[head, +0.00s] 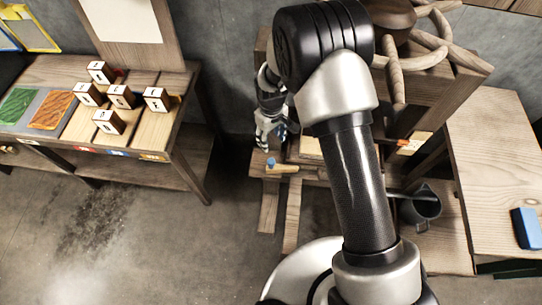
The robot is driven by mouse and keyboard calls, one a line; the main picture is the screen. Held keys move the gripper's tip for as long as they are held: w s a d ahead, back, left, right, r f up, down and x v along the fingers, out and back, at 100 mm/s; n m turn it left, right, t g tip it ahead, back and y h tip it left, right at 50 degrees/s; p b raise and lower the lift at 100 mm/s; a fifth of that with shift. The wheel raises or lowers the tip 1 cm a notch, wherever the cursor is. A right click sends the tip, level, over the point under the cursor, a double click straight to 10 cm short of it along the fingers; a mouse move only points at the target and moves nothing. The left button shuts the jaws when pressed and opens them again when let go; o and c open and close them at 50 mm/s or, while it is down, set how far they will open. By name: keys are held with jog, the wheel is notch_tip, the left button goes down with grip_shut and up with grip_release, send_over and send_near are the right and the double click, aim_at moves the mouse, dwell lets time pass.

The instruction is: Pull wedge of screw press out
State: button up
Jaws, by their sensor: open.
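The wooden screw press (445,88) stands behind my arm, with its spoked wheel (428,60) at the top. My gripper (268,140) is open and points down at the left side of the press. A small light wooden piece with a blue end (271,163) sticks out to the left just below my gripper. It may be the wedge, but I cannot tell for sure. The gripper appears apart from it. My arm hides the middle of the press.
A wooden table (185,120) at left holds several lettered blocks (108,120) and green and orange mats. At right, a bench (500,150) carries a blue block (526,228). A dark mug (420,208) stands low beside the press. Floor at front left is clear.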

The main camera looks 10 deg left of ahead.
aim_at(271, 161)
notch_tip(271, 161, down, 15)
jog(key=b, duration=0.2)
jog(key=shift+f+b, duration=0.15)
jog(key=shift+b, duration=0.15)
jog(key=shift+c, duration=0.2)
grip_shut()
dwell(0.4)
